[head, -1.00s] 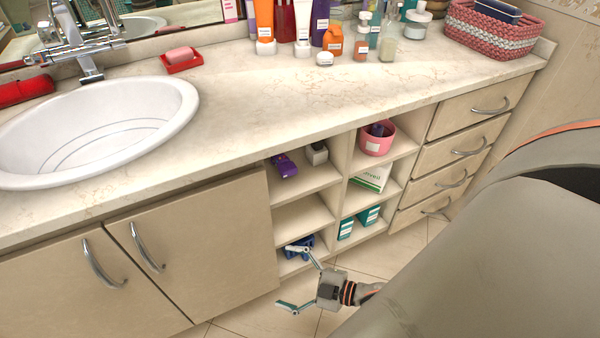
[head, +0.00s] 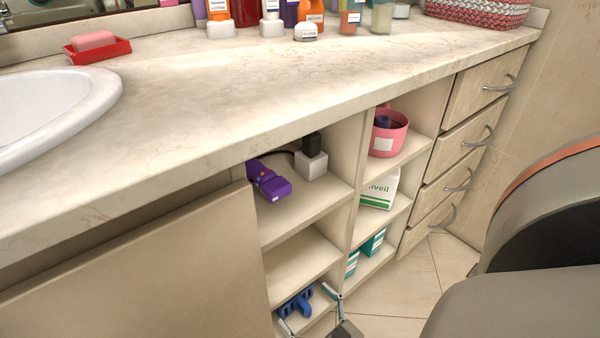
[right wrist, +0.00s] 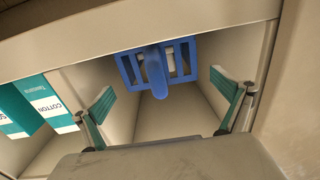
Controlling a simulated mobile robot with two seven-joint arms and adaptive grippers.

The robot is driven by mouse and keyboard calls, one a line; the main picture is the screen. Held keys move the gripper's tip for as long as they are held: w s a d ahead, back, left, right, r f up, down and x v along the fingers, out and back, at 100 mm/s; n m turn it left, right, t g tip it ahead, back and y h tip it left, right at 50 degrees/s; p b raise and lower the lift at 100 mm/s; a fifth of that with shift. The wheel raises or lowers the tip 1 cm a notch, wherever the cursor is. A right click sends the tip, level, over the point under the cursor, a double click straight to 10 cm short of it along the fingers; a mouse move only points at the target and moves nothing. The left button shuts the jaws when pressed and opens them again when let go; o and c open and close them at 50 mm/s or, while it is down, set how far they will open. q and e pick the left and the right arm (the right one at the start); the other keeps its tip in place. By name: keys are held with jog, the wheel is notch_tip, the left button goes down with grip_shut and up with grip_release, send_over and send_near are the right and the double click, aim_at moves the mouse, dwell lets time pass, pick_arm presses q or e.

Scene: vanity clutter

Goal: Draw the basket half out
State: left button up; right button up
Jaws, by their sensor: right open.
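The blue basket (head: 296,303) with a slotted face sits in the bottom left compartment of the open shelf. In the right wrist view the basket (right wrist: 153,70) lies ahead, with a bar sticking out from its middle. My right gripper (head: 307,307) is open at the mouth of that compartment. In the right wrist view the right gripper's (right wrist: 164,95) fingers are spread wide, one toward each side wall, with the basket beyond and between them. They appear apart from it. The basket's back is hidden. My left gripper is not in view.
Teal cotton boxes (head: 372,243) stand in the neighbouring bottom compartment. A purple item (head: 268,182) lies on the top left shelf, and a pink cup (head: 389,134) on the top right. The compartment above the basket is empty. A cabinet door (head: 150,275) is at left, drawers (head: 452,148) at right.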

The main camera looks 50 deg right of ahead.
jog(key=w, duration=0.3)
jog(key=w+d+b, duration=0.1)
jog(key=w, duration=0.2)
jog(key=shift+w+d, duration=0.15)
jog(key=shift+w, duration=0.05)
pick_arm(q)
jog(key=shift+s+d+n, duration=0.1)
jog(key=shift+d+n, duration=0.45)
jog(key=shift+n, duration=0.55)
pick_arm(e)
jog(key=shift+w, duration=0.35)
jog(key=shift+r, duration=0.1)
jog(key=shift+c, duration=0.4)
jog(key=c, duration=1.2)
